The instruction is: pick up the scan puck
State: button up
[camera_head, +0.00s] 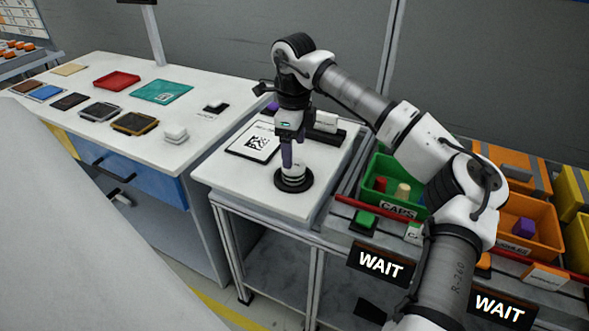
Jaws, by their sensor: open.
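A round black-based piece with a white knob on top, which looks like the scan puck (294,181), stands upright on the white table in the middle. My gripper (289,162) points down at it with purple fingers. The fingertips are at or just above the white knob; I cannot tell whether they touch it. The jaws are open, and part of the knob's top is hidden behind the fingers.
A plate with a square black code (258,143) lies just left of my gripper. A black device (325,131) lies behind it. A green bin (378,172) and an orange bin (537,228) stand at right. The left bench (150,118) carries several coloured plates and a white block (175,133).

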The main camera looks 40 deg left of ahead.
aim_at(294, 171)
jog(key=shift+s+a+f+p, duration=0.1)
jog(key=shift+f+p, duration=0.75)
jog(key=shift+f, duration=2.6)
jog(key=shift+c, duration=0.4)
jog(key=c, duration=1)
jog(key=shift+c, duration=0.3)
jog(key=shift+r, duration=0.15)
